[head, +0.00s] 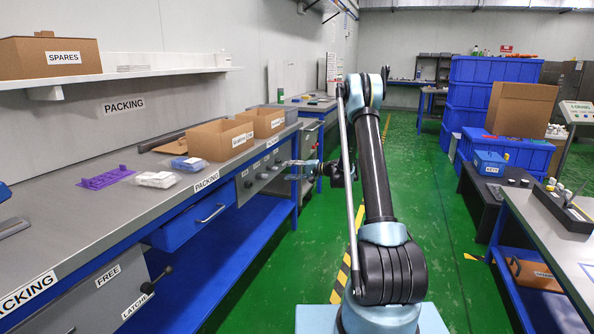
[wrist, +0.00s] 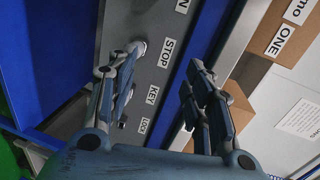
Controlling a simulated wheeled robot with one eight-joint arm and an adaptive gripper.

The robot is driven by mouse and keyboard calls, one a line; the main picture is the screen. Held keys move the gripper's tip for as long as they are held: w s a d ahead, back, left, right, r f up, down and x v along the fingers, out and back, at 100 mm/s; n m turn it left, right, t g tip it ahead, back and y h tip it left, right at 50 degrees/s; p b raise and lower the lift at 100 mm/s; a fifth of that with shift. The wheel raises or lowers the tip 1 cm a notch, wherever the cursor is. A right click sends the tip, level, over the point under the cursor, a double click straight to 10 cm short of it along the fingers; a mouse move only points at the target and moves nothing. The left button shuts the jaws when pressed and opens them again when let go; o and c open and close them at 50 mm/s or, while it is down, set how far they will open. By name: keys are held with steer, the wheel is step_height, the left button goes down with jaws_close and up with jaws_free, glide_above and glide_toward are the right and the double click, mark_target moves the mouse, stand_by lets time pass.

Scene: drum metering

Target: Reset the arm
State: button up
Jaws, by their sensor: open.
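My arm (head: 375,165) stands upright in the middle of the head view, bent at the top, its forearm coming down to my gripper (head: 288,170). My gripper points left at the front of the packing bench. In the wrist view my gripper (wrist: 165,75) has its two fingers spread apart with nothing between them. The grey control panel (wrist: 150,65) lies beyond the fingers, with labels STOP, KEY and LOCK. A pale knob (wrist: 138,47) beside STOP is close to the left fingertip in the picture; I cannot tell whether they touch.
The packing bench (head: 60,240) runs along the left, with an open blue drawer (head: 205,215), cardboard boxes (head: 215,140) and a purple part (head: 105,177). A dark low stand (head: 480,190) and a grey table (head: 545,230) stand right. Green floor (head: 265,290) is clear between.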

steer(key=s+d+r+n+g+h, duration=0.1)
steer(key=s+d+r+h, duration=0.25)
steer(key=s+r, duration=0.8)
steer(key=s+d+r+n+g+h, duration=0.1)
steer(key=s+d+h, duration=0.1)
steer(key=s, duration=0.7)
steer(key=s+d+r+h, duration=0.1)
steer(key=s+d+h, duration=0.15)
steer(key=s, duration=0.65)
steer(key=s+d+f+h, duration=0.2)
steer(key=s+d, duration=0.3)
steer(key=s, duration=0.5)
steer(key=s+d+f+n+h, duration=0.1)
steer(key=s+d+f, duration=0.4)
steer(key=s, duration=0.6)
steer(key=s+d+f+g+h, duration=0.1)
steer(key=s+d+f+h, duration=0.3)
steer(key=s, duration=0.6)
steer(key=shift+s+d, duration=0.3)
steer(key=shift+d, duration=0.45)
steer(key=shift+w+f, duration=0.25)
steer(key=shift+w, duration=0.2)
